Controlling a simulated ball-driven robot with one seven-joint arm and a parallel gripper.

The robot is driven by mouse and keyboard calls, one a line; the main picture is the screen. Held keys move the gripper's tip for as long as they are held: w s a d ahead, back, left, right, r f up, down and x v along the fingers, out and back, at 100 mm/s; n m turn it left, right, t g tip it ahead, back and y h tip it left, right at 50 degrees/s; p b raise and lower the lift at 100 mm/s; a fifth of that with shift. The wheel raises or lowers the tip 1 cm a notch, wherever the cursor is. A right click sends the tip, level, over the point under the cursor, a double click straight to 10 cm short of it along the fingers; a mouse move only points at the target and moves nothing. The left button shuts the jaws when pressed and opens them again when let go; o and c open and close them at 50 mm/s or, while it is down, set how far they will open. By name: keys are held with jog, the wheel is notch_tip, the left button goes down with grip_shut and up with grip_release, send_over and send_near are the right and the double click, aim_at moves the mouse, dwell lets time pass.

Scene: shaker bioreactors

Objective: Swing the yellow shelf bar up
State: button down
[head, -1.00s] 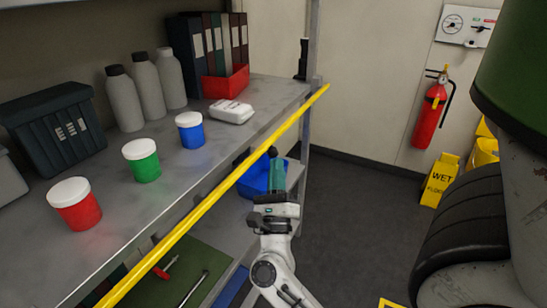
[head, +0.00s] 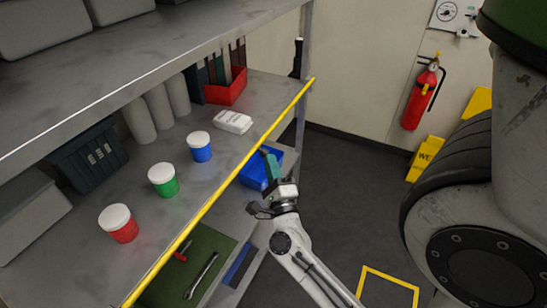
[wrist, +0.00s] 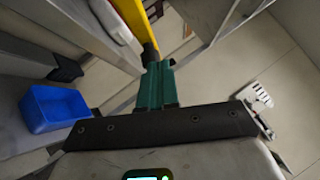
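The yellow shelf bar (head: 215,200) runs in one straight line along the front edge of the middle shelf, from the near bottom left to the grey post at the far end. My gripper (head: 265,152) is at the front of the shelf, with its green fingers pointing up to the bar's far half. In the wrist view the bar (wrist: 131,14) comes down from the top to the dark fingertips of the gripper (wrist: 160,58). The fingers look close together. Whether they touch or hold the bar is hidden.
An upper shelf (head: 150,50) hangs above. A blue bin (head: 257,170) is below the bar. A fire extinguisher (head: 420,95) hangs on the wall.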

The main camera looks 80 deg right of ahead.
aim_at(264, 154)
jog(key=shift+w+d+r+p, duration=0.15)
jog(key=shift+w+r+p, duration=0.35)
jog(key=shift+r+p, duration=0.3)
jog(key=shift+w+d+r+p, duration=0.1)
jog(key=shift+w+r+p, duration=0.35)
jog(key=shift+r+p, duration=0.25)
jog(key=shift+w, duration=0.1)
